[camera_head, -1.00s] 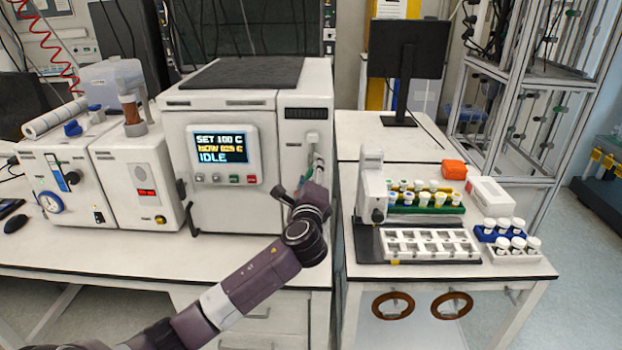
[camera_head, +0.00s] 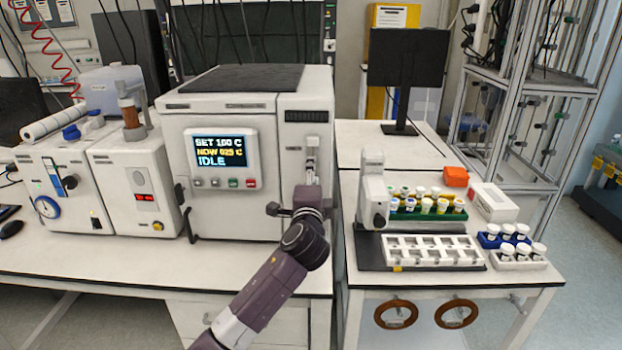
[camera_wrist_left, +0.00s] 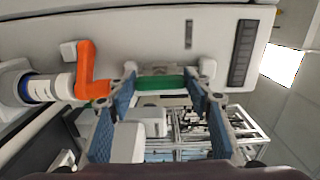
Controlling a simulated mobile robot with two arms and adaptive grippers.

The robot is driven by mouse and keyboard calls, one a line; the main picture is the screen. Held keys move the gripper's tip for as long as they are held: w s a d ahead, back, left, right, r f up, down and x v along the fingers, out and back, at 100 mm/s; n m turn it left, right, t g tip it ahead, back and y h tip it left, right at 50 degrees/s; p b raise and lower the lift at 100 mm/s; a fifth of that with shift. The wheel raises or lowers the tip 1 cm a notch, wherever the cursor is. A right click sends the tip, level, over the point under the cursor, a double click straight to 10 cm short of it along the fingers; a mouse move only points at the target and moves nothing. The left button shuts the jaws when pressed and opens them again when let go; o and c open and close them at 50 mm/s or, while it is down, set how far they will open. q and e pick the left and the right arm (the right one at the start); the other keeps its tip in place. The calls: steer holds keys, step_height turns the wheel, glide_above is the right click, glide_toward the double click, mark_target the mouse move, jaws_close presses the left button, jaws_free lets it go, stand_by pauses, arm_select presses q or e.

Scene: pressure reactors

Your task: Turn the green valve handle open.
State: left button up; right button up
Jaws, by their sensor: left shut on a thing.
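The green valve handle (camera_wrist_left: 160,83) shows in the left wrist view as a short green bar lying across the picture, close to the white reactor's face. My left gripper (camera_wrist_left: 164,90) has its blue-padded fingers at the two ends of the bar and is shut on it. In the head view my left gripper (camera_head: 311,178) is at the right part of the white reactor (camera_head: 232,222), and the green handle cannot be made out there. An orange handle (camera_wrist_left: 88,70) sits just left of the green one in the wrist view. My right gripper is not in view.
The reactor's display (camera_head: 219,148) reads SET 100 C, NOW 025 C, IDLE. A white-and-grey instrument (camera_head: 137,190) stands left of it.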

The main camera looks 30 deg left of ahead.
arm_select(q)
steer(key=shift+f, duration=0.1)
steer(key=o, duration=1.2)
steer(key=shift+c, duration=0.2)
steer(key=shift+s+d, duration=0.1)
steer(key=shift+s, duration=0.05)
steer(key=v, duration=1.1)
steer(key=shift+s, duration=0.4)
steer(key=shift+d, duration=0.1)
